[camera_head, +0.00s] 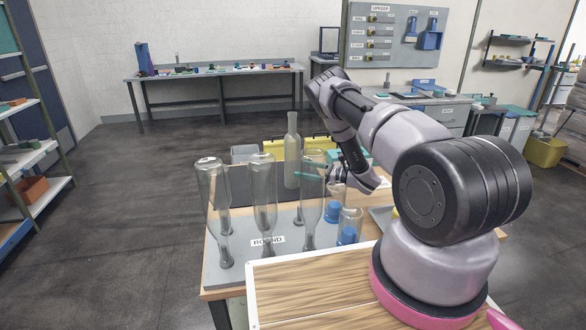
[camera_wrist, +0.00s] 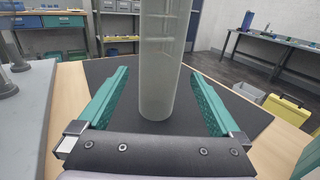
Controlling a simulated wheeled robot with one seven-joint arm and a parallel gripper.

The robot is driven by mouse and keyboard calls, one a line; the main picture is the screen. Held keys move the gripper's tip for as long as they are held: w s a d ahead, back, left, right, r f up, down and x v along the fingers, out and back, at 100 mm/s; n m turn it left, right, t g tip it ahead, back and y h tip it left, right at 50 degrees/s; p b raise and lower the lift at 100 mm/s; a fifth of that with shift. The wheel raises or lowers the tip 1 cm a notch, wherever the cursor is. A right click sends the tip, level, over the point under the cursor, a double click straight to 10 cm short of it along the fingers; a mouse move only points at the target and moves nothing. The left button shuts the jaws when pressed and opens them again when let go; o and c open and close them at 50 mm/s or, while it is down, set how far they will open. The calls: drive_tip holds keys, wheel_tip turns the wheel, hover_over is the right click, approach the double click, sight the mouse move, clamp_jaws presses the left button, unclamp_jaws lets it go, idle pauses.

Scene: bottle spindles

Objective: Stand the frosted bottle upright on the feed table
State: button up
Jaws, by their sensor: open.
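The frosted bottle (camera_head: 292,160) stands upright on a dark mat (camera_head: 236,188) on the wooden-edged table, behind the row of clear bottles. In the wrist view the frosted bottle (camera_wrist: 160,60) rises between my fingers with its base on the dark mat (camera_wrist: 110,73); its top is out of that frame. My gripper (camera_wrist: 158,74) is open, with one teal finger on each side of the bottle and gaps showing. In the head view my gripper (camera_head: 309,172) is partly hidden behind a clear bottle.
Several clear bottles (camera_head: 212,195) stand neck down on a grey board (camera_head: 285,222) marked ROUND, in front of the frosted bottle. Clear containers with blue contents (camera_head: 349,228) stand right of them. A yellow case (camera_head: 274,150) and grey bin (camera_head: 243,153) lie behind.

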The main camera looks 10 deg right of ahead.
drive_tip(key=v, duration=0.4)
drive_tip(key=shift+s, duration=0.1)
drive_tip(key=w+d+r+m+t+h, duration=0.35)
drive_tip(key=w+r+m, duration=0.4)
drive_tip(key=r, duration=0.35)
drive_tip(key=w+d+r+m+t+h, duration=0.3)
drive_tip(key=w+r+m+t+h, duration=0.4)
drive_tip(key=r, duration=0.5)
drive_tip(key=s+d+r+m+g+h, duration=0.1)
drive_tip(key=s+d+r+m+h, duration=0.15)
drive_tip(key=r+m, duration=0.55)
drive_tip(key=s+d+r+m+g+h, duration=0.1)
drive_tip(key=d+r+m+g+h, duration=0.15)
drive_tip(key=r+m, duration=0.5)
drive_tip(key=s+a+r+m+g+h, duration=0.1)
drive_tip(key=s+a+r+m+g, duration=0.1)
drive_tip(key=s+r+m, duration=0.55)
drive_tip(key=s+a+r+m+g, duration=0.15)
drive_tip(key=s+m, duration=0.35)
drive_tip(key=s, duration=0.5)
drive_tip(key=s+a+f+m+g+y, duration=0.1)
drive_tip(key=s+a+m+g, duration=0.2)
drive_tip(key=s, duration=1.1)
drive_tip(key=s+a+f+m+g+y, duration=0.1)
drive_tip(key=s+a+m, duration=0.5)
drive_tip(key=s, duration=0.8)
drive_tip(key=shift+s+a+g+y, duration=0.4)
drive_tip(key=shift+a+g+y, duration=0.25)
drive_tip(key=shift+a+g, duration=0.5)
